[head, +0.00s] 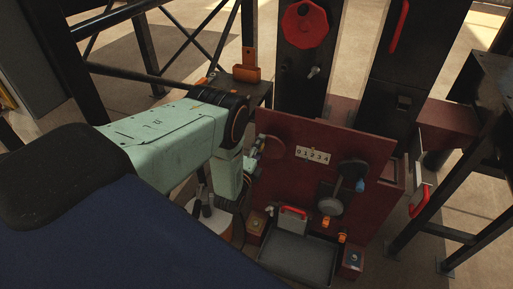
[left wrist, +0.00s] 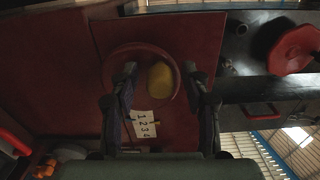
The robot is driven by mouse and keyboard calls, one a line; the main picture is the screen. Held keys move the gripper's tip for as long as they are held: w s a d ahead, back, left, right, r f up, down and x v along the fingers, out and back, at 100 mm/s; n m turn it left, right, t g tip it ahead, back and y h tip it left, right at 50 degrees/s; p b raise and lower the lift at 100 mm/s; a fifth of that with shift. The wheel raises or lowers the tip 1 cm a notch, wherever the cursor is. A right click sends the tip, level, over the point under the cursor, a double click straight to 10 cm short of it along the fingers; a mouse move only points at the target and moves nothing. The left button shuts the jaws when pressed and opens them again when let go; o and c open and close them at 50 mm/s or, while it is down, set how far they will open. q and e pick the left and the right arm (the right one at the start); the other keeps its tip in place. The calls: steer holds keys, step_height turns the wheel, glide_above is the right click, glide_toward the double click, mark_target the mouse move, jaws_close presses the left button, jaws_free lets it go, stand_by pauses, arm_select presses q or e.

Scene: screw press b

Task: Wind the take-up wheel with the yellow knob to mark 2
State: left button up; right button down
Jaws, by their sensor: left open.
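The take-up wheel (left wrist: 118,78) is a dark red disc on the red panel, and its yellow knob (left wrist: 160,80) shows in the left wrist view. In the head view the wheel (head: 273,147) is partly hidden by my left arm, and I cannot see the knob there. My left gripper (left wrist: 160,73) is open, its two fingers on either side of the knob with gaps between. A white scale plate (head: 312,155) reads 0 to 4; in the left wrist view the plate (left wrist: 143,125) shows 1 to 4. I cannot read the pointer's mark. My right gripper is not in view.
Right of the plate are a black wheel with a blue knob (head: 360,185) and a grey round part (head: 330,205). Below stands a grey tray (head: 300,258). A red handwheel (head: 305,24) is on the dark column above. A black frame (head: 480,190) stands right.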

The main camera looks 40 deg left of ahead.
arm_select(q)
steer(key=v, duration=1.1)
steer(key=shift+s+d, duration=0.2)
steer(key=shift+s, duration=0.2)
steer(key=shift+w, duration=0.15)
